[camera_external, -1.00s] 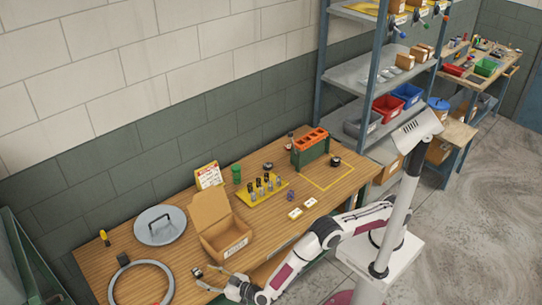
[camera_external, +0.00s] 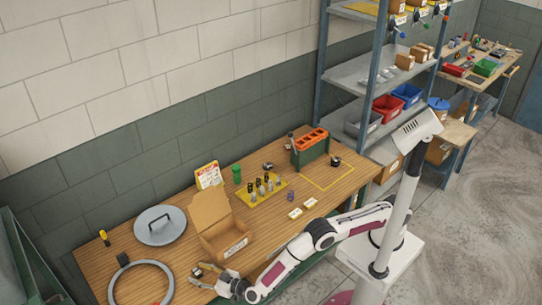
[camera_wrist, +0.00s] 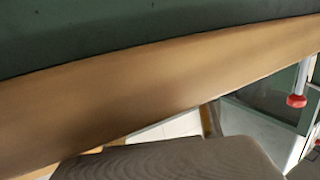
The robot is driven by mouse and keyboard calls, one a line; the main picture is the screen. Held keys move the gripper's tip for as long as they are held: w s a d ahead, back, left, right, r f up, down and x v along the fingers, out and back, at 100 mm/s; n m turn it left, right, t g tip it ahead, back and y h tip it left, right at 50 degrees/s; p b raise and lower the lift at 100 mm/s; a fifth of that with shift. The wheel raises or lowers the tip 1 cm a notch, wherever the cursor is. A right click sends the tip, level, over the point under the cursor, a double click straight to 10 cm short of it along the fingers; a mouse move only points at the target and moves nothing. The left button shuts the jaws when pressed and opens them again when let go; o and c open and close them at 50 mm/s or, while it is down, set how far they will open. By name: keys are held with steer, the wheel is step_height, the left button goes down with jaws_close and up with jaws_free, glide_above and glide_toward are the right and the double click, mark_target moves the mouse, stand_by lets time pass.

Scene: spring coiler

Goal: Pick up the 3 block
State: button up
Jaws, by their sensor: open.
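Two small pale blocks lie on the wooden workbench, a left one (camera_external: 295,213) and a right one (camera_external: 310,202), to the right of the open cardboard box. Their markings are too small to read, so I cannot tell which is the 3 block. My gripper (camera_external: 200,277) is open and empty at the front of the bench, below and left of the cardboard box and well to the left of the pale blocks. No block is recognisable in the wrist view.
An open cardboard box (camera_external: 224,244) stands between my gripper and the pale blocks. Behind them are a yellow tray with several dark and metal pegs (camera_external: 263,191) and a green-and-orange rack (camera_external: 310,148). A grey lid (camera_external: 160,226) and a ring (camera_external: 166,270) lie left.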

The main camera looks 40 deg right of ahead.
mark_target(202, 269)
jaws_close()
steer(key=shift+r, duration=0.1)
steer(key=shift+r, duration=5)
